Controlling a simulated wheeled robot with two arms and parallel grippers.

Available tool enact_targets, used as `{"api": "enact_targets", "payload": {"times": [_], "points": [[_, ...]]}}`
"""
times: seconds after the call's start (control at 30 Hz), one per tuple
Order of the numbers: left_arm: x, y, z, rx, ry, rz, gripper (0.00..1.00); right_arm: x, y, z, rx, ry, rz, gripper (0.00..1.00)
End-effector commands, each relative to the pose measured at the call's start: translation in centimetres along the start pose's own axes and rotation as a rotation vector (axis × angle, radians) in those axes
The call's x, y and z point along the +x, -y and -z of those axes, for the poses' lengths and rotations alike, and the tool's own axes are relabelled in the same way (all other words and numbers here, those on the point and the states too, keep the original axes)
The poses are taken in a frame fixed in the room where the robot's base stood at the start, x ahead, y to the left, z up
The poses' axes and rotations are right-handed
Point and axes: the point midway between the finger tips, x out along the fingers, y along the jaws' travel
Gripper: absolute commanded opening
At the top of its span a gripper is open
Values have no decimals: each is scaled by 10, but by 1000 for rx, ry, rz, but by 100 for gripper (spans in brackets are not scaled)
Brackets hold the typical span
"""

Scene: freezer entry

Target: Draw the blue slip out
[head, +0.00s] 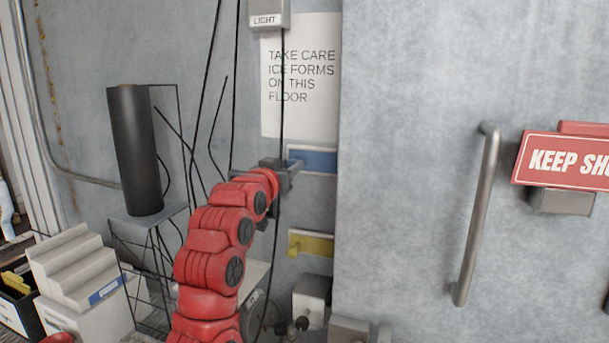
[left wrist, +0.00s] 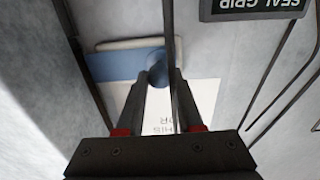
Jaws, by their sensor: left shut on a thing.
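The blue slip (head: 318,161) sits in a pale holder on the grey wall, just under a white paper notice (head: 300,75). My left gripper (head: 279,172) is at the slip's left end and hides that end in the head view. In the left wrist view, the blue slip (left wrist: 118,66) shows with a round blue knob (left wrist: 157,75) at its end. The fingertips of my left gripper (left wrist: 163,82) are closed on either side of this knob. The slip still lies along its holder (left wrist: 125,43). My right gripper is not in view.
A yellow slip (head: 316,246) sits lower on the wall. Black cables (head: 235,85) hang close to my left gripper, one crossing in front of it. A door handle (head: 478,215) and red sign (head: 565,160) are at right. A black cylinder (head: 135,150) stands on a wire stand at left.

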Motion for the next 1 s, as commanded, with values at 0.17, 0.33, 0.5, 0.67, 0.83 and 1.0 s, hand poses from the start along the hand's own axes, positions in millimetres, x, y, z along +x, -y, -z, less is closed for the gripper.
{"api": "enact_targets", "payload": {"times": [0.17,0.33,0.5,0.67,0.83,1.0], "points": [[0,1,1,-2,-1,-2,0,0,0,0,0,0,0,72],[0,0,1,-1,-1,-3,45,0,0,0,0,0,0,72],[0,0,0,-1,0,-3,66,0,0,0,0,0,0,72],[0,0,0,-2,1,-3,66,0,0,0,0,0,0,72],[-3,-1,-1,-1,0,-4,66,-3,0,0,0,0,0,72],[-22,-1,-3,-4,-4,-5,66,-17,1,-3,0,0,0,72]]}}
